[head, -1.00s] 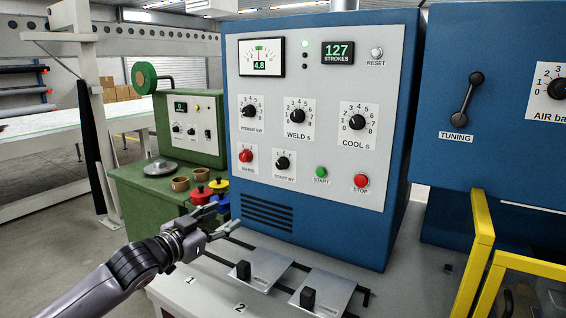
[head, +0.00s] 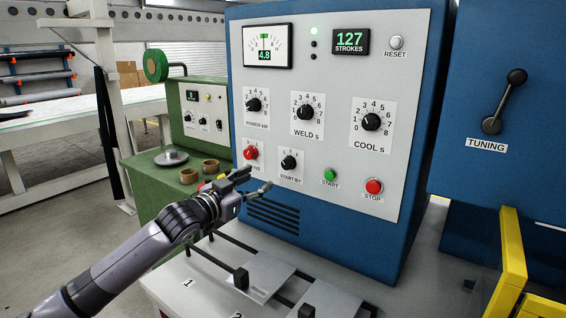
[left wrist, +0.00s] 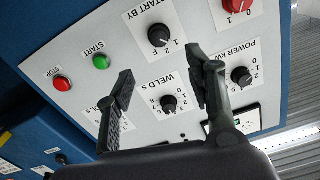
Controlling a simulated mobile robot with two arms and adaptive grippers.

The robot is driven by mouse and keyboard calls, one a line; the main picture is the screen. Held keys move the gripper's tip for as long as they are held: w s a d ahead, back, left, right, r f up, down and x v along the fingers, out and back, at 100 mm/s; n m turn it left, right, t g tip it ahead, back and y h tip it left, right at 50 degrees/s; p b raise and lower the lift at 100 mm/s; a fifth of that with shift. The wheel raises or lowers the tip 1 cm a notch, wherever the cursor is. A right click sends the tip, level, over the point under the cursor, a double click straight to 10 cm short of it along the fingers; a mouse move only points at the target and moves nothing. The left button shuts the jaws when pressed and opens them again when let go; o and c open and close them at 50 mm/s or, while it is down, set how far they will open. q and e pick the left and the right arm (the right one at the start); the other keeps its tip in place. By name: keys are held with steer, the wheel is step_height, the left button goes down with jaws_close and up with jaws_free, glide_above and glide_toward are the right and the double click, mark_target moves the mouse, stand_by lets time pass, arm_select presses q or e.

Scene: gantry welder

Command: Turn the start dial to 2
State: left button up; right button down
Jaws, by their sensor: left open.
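The start dial is a black knob (head: 289,162) labelled START BY, low on the white panel of the blue cabinet. It also shows upside down in the left wrist view (left wrist: 158,35), beyond the fingertips. Its white mark is too small to read for certain. My left gripper (head: 258,184) is open and empty, just below and left of the dial in the head view and apart from it. In the left wrist view its two fingers (left wrist: 162,80) stand spread, with the WELD dial (left wrist: 168,102) showing between them. My right gripper is not in view.
The red mains knob (head: 250,152) sits left of the dial; the green START button (head: 330,175) and red STOP button (head: 374,186) sit right. The POWER dial (head: 254,105) is above. Two sliding plates (head: 262,278) lie below. A yellow frame (head: 508,262) stands at right.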

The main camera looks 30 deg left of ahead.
arm_select(q)
steer(key=p, duration=0.2)
glide_toward(286, 165)
steer(key=w, duration=0.3)
steer(key=w+p, duration=0.1)
steer(key=w, duration=0.3)
steer(key=shift+w+d+r, duration=0.15)
steer(key=shift+w+d, duration=0.05)
steer(key=shift+d, duration=0.2)
steer(key=shift+w+d+p, duration=0.1)
steer(key=shift+w+p, duration=0.25)
steer(key=shift+w, duration=0.3)
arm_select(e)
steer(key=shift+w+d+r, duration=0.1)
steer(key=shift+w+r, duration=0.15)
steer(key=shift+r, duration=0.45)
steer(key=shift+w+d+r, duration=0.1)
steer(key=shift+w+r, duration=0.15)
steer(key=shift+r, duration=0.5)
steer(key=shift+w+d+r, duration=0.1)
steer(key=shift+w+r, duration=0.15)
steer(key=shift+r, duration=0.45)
arm_select(q)
steer(key=shift+c, duration=0.5)
steer(key=c, duration=1.1)
steer(key=shift+o, duration=0.2)
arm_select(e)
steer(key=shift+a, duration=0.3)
